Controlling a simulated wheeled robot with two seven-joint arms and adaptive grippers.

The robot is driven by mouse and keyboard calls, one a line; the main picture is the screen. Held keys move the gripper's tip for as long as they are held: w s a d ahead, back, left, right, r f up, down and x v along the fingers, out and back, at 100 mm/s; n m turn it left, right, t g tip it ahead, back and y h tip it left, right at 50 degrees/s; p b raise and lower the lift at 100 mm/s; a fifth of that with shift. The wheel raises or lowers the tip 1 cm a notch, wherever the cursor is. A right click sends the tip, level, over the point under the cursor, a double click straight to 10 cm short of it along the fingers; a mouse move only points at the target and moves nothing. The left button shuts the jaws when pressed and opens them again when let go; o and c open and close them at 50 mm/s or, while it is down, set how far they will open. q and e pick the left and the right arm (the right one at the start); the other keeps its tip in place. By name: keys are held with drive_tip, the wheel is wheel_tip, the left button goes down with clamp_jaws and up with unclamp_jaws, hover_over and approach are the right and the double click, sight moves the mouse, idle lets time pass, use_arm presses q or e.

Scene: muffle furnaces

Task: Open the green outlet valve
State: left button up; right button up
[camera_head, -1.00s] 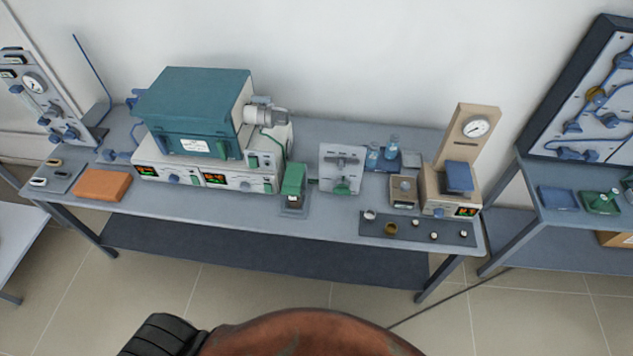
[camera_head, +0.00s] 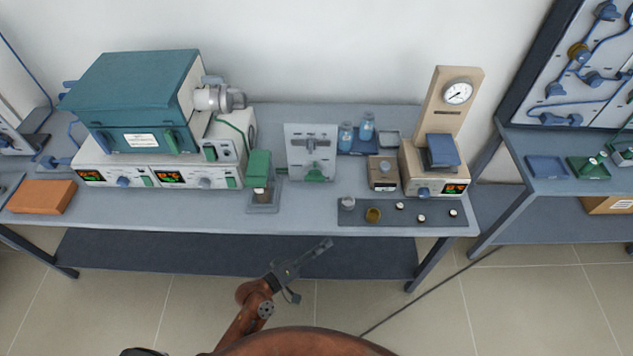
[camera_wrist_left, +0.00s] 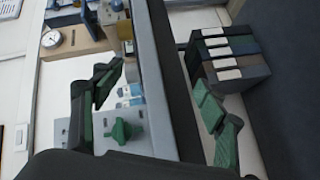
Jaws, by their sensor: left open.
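The green outlet valve (camera_head: 313,175) is a green handle low on the front of an upright grey panel (camera_head: 297,143), in the middle of the bench. In the left wrist view its cross-shaped handle (camera_wrist_left: 122,131) shows beyond the left finger. My left gripper (camera_head: 308,264) is in front of the bench's front edge, apart from the valve and nearer to me. In the left wrist view the gripper (camera_wrist_left: 158,76) has its green-padded fingers wide apart, with nothing between them. My right gripper is not in view.
A green-topped block (camera_head: 259,168) stands left of the panel, beside the teal furnace (camera_head: 145,105). Blue-capped bottles (camera_head: 366,127) and a balance-like box (camera_head: 382,172) stand to the right. A dark mat (camera_head: 352,219) with small cups lies at the front edge. The bench front before the valve is clear.

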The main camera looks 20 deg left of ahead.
use_arm(q)
drive_tip(key=w+r+n+t+y, duration=0.1)
drive_tip(key=w+r+n+t, duration=0.2)
drive_tip(key=r+n, duration=0.3)
drive_tip(key=w+r+n+t, duration=0.3)
drive_tip(key=r+n+t, duration=0.15)
drive_tip(key=r, duration=0.45)
drive_tip(key=w+a+n+y, duration=0.35)
drive_tip(key=n+y, duration=0.55)
drive_tip(key=n, duration=0.4)
drive_tip(key=n+g+y, duration=0.3)
drive_tip(key=n+g, duration=0.1)
drive_tip(key=n, duration=0.4)
approach(315, 181)
drive_tip(key=x, duration=0.3)
drive_tip(key=shift+w+f, duration=0.1)
drive_tip(key=shift+f, duration=0.05)
drive_tip(key=shift+w+f, duration=0.15)
drive_tip(key=shift+f, duration=0.05)
drive_tip(key=b+x, duration=0.1)
drive_tip(key=x, duration=0.6)
drive_tip(key=shift+w+a+b, duration=0.15)
drive_tip(key=shift+a+b, duration=0.05)
drive_tip(key=shift+b, duration=0.2)
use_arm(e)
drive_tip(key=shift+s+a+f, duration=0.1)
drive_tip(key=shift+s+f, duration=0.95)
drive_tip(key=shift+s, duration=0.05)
